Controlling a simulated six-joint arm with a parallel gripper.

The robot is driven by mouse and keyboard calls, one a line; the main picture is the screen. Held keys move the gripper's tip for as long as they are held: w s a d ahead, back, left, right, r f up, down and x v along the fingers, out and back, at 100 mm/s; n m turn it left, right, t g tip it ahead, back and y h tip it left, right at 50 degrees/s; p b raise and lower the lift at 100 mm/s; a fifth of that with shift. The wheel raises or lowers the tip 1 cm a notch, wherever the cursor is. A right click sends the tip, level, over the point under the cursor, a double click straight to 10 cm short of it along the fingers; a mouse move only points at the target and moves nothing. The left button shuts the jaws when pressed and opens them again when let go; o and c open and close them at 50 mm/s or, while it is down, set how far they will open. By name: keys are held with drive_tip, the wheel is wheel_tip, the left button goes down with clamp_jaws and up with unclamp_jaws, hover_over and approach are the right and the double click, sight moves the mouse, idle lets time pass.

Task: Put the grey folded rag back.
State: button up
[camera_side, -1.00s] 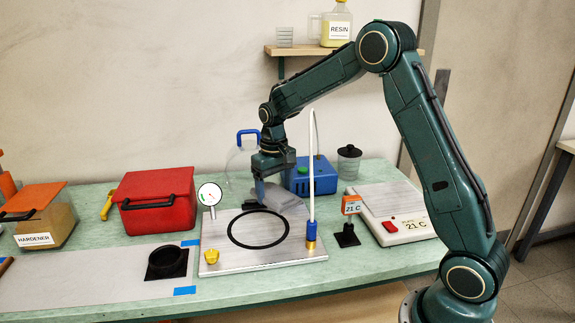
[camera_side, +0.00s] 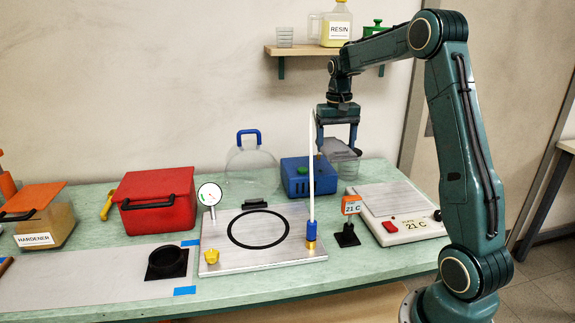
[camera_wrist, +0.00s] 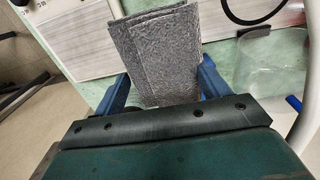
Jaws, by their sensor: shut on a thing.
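The grey folded rag (camera_side: 343,151) is between the fingers of my gripper (camera_side: 336,144) and is held up in the air in the side view.
A blue box (camera_side: 300,178) stands left of the rag, with a tall white rod (camera_side: 311,165) on the metal plate (camera_side: 290,250) in front. A hot plate (camera_side: 395,205) is to the right. A wall shelf (camera_side: 300,51) with containers is above.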

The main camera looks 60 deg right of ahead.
sight(331, 211)
drive_tip(key=shift+f, duration=0.15)
wheel_tip(331, 211, down, 20)
drive_tip(key=shift+r, duration=0.1)
idle(0.9)
drive_tip(key=o, duration=1)
drive_tip(key=shift+c, duration=0.2)
wheel_tip(331, 211, up, 12)
drive_tip(key=shift+w, duration=0.1)
idle(0.5)
